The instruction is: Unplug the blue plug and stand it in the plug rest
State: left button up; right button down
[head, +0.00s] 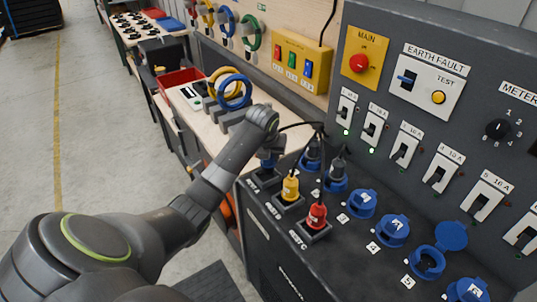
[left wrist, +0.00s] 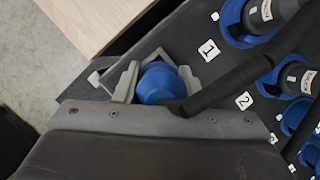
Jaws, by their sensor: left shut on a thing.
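The blue plug (head: 268,163) is at the rest marked A, at the left end of the dark bench top. In the left wrist view the blue plug (left wrist: 158,84) sits between the two grey fingers of my left gripper (left wrist: 155,76), which is shut on it. A grey angular edge of the plug rest (left wrist: 103,78) shows beside the fingers. In the head view my left gripper (head: 268,154) points down onto the plug, and my wrist hides much of it. I cannot tell whether the plug is fully seated. My right gripper is not in view.
A yellow plug (head: 290,188) and a red plug (head: 317,216) stand in the neighbouring rests. Blue sockets run along the panel; two hold grey plugs (head: 337,172), and one has its lid open (head: 451,236). Dark cables arch close by. A wooden bench (head: 210,135) lies behind.

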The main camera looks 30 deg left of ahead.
pick_arm(q)
jog(key=shift+f+b, duration=0.4)
jog(key=shift+f, duration=1.05)
dwell(0.5)
jog(key=o, duration=1.1)
jog(key=shift+o, duration=0.2)
jog(key=shift+r, duration=0.1)
jog(key=p+v, duration=0.5)
jog(key=v, duration=1.2)
jog(key=shift+s+p, duration=0.2)
jog(key=shift+p, duration=0.15)
